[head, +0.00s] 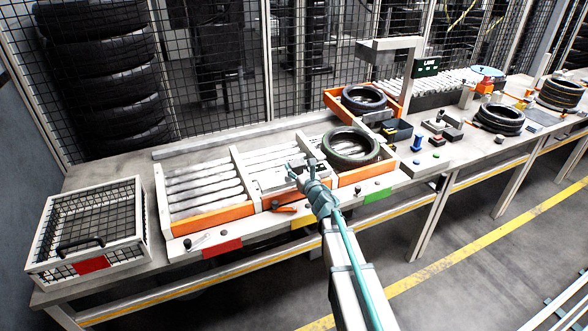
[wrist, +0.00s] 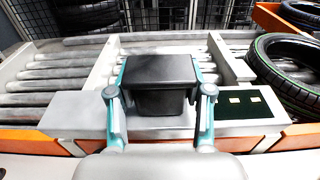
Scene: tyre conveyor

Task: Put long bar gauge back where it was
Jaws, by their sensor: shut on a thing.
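The long bar gauge (wrist: 72,112) is a flat grey bar with a dark green panel at its right end. A black block (wrist: 160,72) stands at its middle, between the fingers of my gripper (wrist: 160,98). My gripper is shut on this block. In the head view, my gripper (head: 305,170) is over the front of the middle roller lane, and the gauge (head: 268,187) lies across that lane. In the wrist view, the bar spans across the lane dividers. I cannot tell whether it rests on them or hangs just above. My fingers hide part of it.
A tyre (head: 350,147) lies in the lane to the right, close to the gauge's right end. The left roller lane (head: 205,185) is empty. A wire crate (head: 88,232) stands at the far left. Orange-handled pliers (head: 285,209) lie at the bench's front.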

